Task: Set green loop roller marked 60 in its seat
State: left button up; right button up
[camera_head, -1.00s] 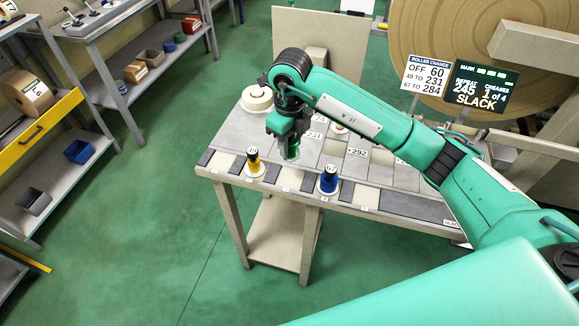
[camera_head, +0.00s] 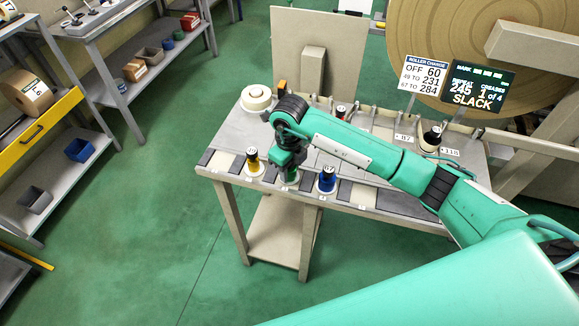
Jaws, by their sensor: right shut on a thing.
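My right gripper (camera_head: 288,165) points down at the front edge of the table and is shut on the green roller (camera_head: 290,179). Only the lower part of the roller shows below the jaws. It is upright, between the yellow roller (camera_head: 253,161) on the left and the blue roller (camera_head: 327,179) on the right, over the front row of seats. I cannot tell whether its base touches the seat; its marking is hidden. My left gripper is not in view.
The grey table (camera_head: 234,131) carries a white roll (camera_head: 257,98) at back left and a dark-topped roller (camera_head: 432,135) at right. A roller-change sign (camera_head: 424,76) and a display reading SLACK (camera_head: 478,86) stand behind. Shelves (camera_head: 120,75) are at left.

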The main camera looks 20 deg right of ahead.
jog(key=shift+f, duration=0.2)
jog(key=o, duration=1)
jog(key=shift+r, duration=0.1)
jog(key=shift+o, duration=0.2)
